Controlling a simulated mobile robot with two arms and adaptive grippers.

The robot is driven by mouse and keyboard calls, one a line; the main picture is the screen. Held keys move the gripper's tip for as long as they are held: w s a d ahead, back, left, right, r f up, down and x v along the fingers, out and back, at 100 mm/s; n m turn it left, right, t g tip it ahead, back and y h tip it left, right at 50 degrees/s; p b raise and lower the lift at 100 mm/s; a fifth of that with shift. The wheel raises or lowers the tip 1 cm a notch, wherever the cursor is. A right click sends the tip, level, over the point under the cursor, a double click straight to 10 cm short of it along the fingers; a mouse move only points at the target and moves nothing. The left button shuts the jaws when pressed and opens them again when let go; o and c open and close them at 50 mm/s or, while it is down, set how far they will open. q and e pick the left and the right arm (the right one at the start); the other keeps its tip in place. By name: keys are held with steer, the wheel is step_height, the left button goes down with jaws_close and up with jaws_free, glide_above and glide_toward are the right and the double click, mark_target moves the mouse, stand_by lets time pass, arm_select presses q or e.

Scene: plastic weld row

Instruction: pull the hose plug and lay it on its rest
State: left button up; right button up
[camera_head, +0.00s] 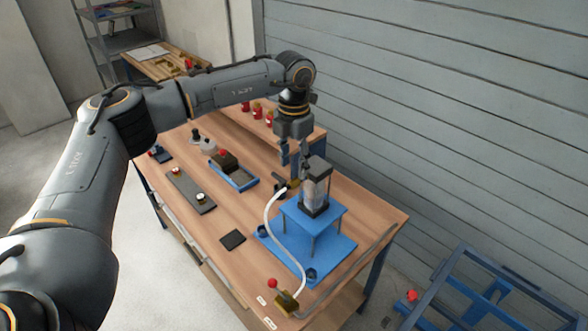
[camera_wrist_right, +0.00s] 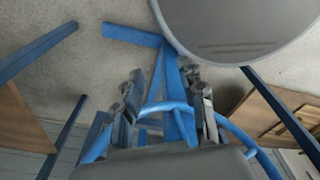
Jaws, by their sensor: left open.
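A white hose (camera_head: 268,222) curves from a brass valve (camera_head: 287,301) with a red knob up to a dark and brass fitting (camera_head: 284,187), apparently the plug end, beside a clear cylinder (camera_head: 316,188) on a blue stand (camera_head: 313,216). My left gripper (camera_head: 294,160) points down, open, just above and behind this fitting; whether it touches is unclear. I cannot tell which thing is the plug's rest. My right gripper (camera_wrist_right: 162,108) shows in its wrist view, fingers apart and nothing visible between them, away from the hose.
A black square pad (camera_head: 232,239) lies on the wooden table (camera_head: 205,235) left of the blue base. A grey tray (camera_head: 191,190) and a blue-edged tray (camera_head: 236,177) lie further left. A blue frame (camera_head: 480,290) stands at right. Blue tubes (camera_wrist_right: 180,110) lie behind my right fingers.

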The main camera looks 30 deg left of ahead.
mark_target(294, 180)
arm_select(q)
steer(key=shift+f+p, duration=0.6)
steer(key=shift+f, duration=1.85)
jaws_close()
